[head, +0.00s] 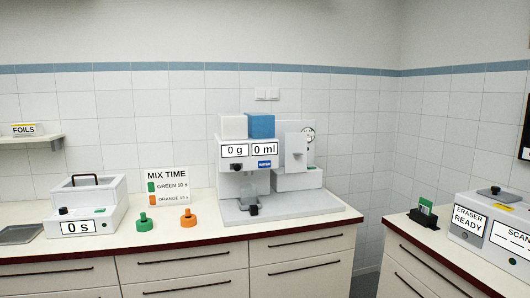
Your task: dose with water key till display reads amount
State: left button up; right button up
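The dosing machine (226,190) stands on the counter in the middle of the head view. Its two white displays read "0 g" (235,150) and "0 ml" (265,149). A small blue key (265,164) with lettering too small to read sits below the "0 ml" display. A white box (233,126) and a blue box (261,125) sit on top of the machine. A small dark item (252,210) is at the front of its base; I cannot tell what it is. Neither of my grippers is in view.
Left are a device reading "0 s" (75,227), a grey tray (18,234), a green capped piece (145,223), an orange one (188,218) and a "MIX TIME" sign (167,188). The right counter holds an "ERASER READY" device (485,235) and a dark holder (424,218).

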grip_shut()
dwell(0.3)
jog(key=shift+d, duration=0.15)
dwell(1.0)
